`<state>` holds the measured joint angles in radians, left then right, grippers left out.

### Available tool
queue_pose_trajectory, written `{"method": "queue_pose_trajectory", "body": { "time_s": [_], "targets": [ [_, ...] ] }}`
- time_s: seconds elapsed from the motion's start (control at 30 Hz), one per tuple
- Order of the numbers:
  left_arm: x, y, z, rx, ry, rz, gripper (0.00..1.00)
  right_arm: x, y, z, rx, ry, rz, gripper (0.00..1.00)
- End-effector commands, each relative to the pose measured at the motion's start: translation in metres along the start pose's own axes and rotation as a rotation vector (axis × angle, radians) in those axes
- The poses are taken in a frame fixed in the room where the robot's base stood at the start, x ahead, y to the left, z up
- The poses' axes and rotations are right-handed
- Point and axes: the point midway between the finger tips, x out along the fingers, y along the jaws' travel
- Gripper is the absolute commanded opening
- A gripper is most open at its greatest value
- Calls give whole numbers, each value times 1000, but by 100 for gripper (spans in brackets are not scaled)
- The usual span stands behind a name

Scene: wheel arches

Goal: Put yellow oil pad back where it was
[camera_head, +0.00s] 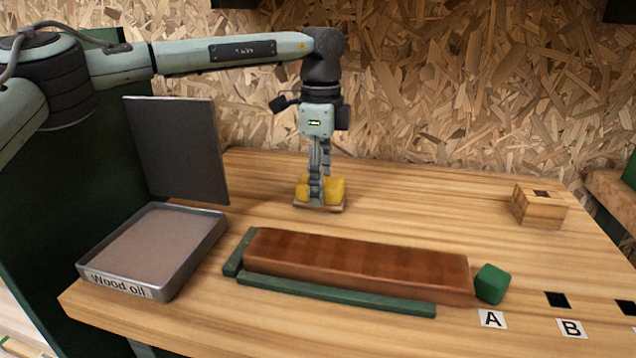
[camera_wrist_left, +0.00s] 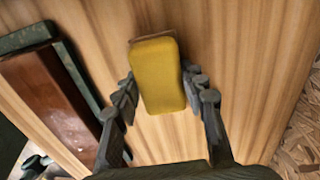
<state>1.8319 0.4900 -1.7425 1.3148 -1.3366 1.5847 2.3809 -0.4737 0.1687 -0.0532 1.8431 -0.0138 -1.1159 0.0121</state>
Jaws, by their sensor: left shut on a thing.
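The yellow oil pad (camera_head: 335,187) is a yellow block with a thin light-brown layer beneath it, at the back middle of the table. It also shows in the left wrist view (camera_wrist_left: 160,75). My left gripper (camera_head: 316,198) points straight down and is shut on the pad, with a finger in front of its near side. I cannot tell whether the pad touches the table or is just above it. The grey "Wood oil" tray (camera_head: 213,232) stands at the front left, with a flat brownish inside and nothing on it. My right gripper is not in view.
A dark upright panel (camera_head: 178,150) stands behind the tray. A long reddish-brown board (camera_head: 355,262) lies between green strips, with a green block (camera_head: 491,284) at its right end. A small wooden block (camera_head: 538,210) with a dark square hole stands at the right. The table between is clear.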

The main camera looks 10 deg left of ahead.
Motion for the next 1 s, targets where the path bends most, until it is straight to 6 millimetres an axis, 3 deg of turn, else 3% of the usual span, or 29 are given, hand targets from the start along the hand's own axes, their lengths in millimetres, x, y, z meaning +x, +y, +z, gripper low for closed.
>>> {"method": "queue_pose_trajectory", "body": {
  "time_s": [0.3,0.33,0.5,0.87,1.0],
  "targets": [
    [4,0,0,0,0,0,10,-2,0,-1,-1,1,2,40],
    [4,0,0,0,0,0,42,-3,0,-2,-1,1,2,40],
    [3,0,0,0,0,0,62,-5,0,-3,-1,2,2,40],
    [2,0,0,-1,0,-1,62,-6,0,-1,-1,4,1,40],
    [-19,-1,0,-2,2,-4,62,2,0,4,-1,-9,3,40]
  ]
}}
